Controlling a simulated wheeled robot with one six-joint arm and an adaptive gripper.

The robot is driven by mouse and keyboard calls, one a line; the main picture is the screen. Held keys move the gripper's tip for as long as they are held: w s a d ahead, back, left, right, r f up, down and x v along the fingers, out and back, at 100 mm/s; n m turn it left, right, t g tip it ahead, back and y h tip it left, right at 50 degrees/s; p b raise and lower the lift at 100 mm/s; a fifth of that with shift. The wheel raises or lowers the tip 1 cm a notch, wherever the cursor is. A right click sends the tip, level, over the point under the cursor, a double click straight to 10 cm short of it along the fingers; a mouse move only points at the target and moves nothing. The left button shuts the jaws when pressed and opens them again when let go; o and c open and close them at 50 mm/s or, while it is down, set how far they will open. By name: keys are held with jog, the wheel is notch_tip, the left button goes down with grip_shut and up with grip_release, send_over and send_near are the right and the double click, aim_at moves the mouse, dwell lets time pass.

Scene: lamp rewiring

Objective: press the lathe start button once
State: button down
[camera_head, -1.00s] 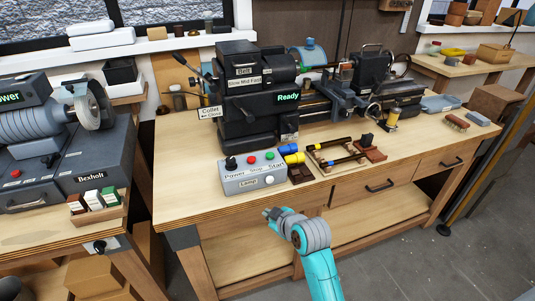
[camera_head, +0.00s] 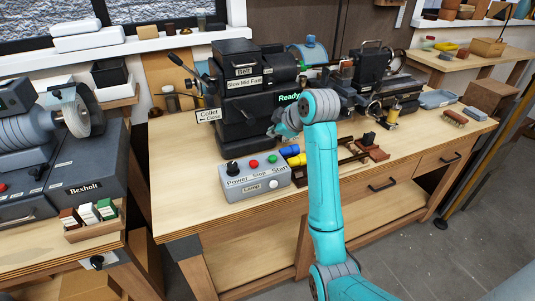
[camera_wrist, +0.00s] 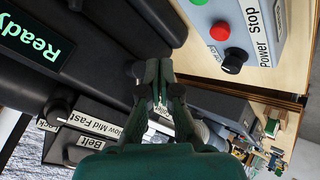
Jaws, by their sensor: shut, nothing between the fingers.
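The grey control box (camera_head: 277,184) sits on the workbench in front of the lathe. It carries a black Power knob (camera_head: 232,167), a red Stop button (camera_head: 254,164) and, at its right, a green Start button (camera_head: 272,158). In the wrist view the red button (camera_wrist: 220,31) and black knob (camera_wrist: 233,62) are at upper right; a green button (camera_wrist: 199,2) is cut off by the top edge. My gripper (camera_head: 277,131) is above and behind the box, in front of the lathe (camera_head: 246,117), apart from the buttons. Its fingertips (camera_wrist: 153,66) are together and empty.
A white button (camera_head: 273,185) is on the box front near the Lamp label. Blue and yellow cylinders (camera_head: 291,151) lie right of the box. The lathe display (camera_head: 288,98) reads Ready. A grinder (camera_head: 50,130) stands on the left bench. Bare bench top lies left of the box.

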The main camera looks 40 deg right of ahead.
aim_at(273, 158)
jog(key=shift+w+d+r, duration=0.2)
jog(key=shift+r, duration=0.2)
jog(key=shift+w+d+r, duration=0.15)
jog(key=shift+w+r, duration=0.05)
jog(key=shift+r, duration=0.15)
jog(key=shift+f, duration=4.4)
jog(key=shift+f, duration=0.2)
jog(key=shift+f, duration=0.2)
